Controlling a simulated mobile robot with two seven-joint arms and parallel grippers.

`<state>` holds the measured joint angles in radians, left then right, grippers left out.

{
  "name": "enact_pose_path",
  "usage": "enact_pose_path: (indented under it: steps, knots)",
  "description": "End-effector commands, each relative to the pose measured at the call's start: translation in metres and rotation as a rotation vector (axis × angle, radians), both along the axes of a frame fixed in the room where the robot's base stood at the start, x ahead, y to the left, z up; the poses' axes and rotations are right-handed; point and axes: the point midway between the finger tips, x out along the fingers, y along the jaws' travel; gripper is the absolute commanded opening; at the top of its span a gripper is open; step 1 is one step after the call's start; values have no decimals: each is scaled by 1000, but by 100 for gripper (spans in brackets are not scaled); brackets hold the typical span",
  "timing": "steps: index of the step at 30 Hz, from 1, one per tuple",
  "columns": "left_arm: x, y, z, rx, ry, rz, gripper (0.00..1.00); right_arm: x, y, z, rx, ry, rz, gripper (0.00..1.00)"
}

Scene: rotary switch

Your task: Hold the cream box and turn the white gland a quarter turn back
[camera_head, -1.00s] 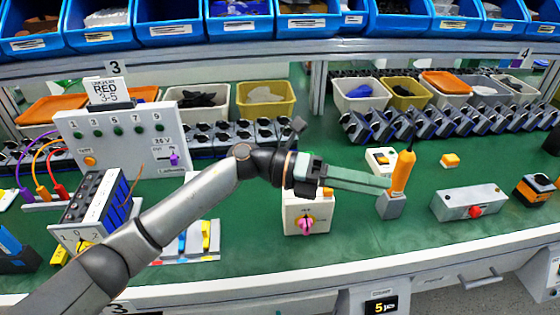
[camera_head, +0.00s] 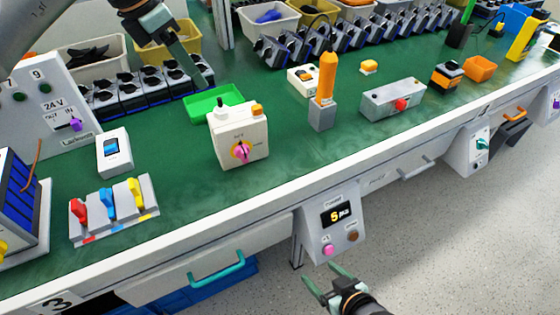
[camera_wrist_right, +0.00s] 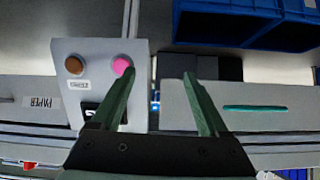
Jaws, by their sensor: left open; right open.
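The cream box (camera_head: 228,143) stands on the green bench top in the head view, with a pink rotary knob (camera_head: 241,152) on a yellow plate on its front. The white gland (camera_head: 221,107) sits on the box's top left, with a short black piece rising from it. My left gripper (camera_head: 201,78) is open, above and behind the box to the left, apart from it; its fingers overlap closely from this angle. My right gripper (camera_head: 325,272) is open and empty in front of the bench, low and away from the box. Its two green fingers (camera_wrist_right: 158,85) also show in the right wrist view.
A green tray (camera_head: 201,108) lies behind the box. An orange-handled tool in a grey holder (camera_head: 322,113) and a grey box with a red button (camera_head: 385,103) stand right. Switches (camera_head: 115,212) lie left. A control panel (camera_head: 333,226) hangs from the bench front.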

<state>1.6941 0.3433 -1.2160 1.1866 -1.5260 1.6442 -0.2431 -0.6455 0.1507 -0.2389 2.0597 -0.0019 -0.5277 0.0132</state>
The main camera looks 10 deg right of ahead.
Motion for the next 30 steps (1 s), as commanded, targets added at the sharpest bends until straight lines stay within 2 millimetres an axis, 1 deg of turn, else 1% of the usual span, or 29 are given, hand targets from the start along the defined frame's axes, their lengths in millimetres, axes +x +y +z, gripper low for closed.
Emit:
enact_pose_path:
  steps: [2, 5, 8, 9, 13, 15, 18, 21, 25, 27, 30]
  knots:
    - [0, 0, 0, -1, 0, 0, 50, 14, -8, 13, -49, -73, 1, 78]
    - [0, -1, 0, -3, 1, -1, 50, 36, -20, 37, -136, -204, 10, 78]
    - [0, -1, 0, -2, 1, -2, 50, 58, -29, 69, -235, -359, 34, 78]
    - [0, -1, 0, -4, 1, -2, 50, 65, -30, 82, -273, -420, 48, 78]
    - [0, -1, 0, -4, 1, -2, 50, 84, -30, 125, -397, -614, 111, 78]
    - [0, -1, 0, -4, 1, -2, 50, 90, -25, 146, -461, -713, 155, 78]
    - [0, -1, 0, -4, 1, -2, 50, 95, -16, 174, -556, -844, 231, 78]
    - [0, -1, 0, -4, 1, -2, 50, 97, -4, 196, -653, -962, 320, 78]
    - [0, -1, 0, -4, 1, -2, 50, 95, 15, 216, -781, -1088, 455, 78]
    - [0, -1, 0, -4, 1, -2, 50, 93, 24, 222, -851, -1141, 533, 78]
    - [0, -1, 0, -4, 1, -2, 50, 91, 35, 225, -945, -1192, 638, 78]
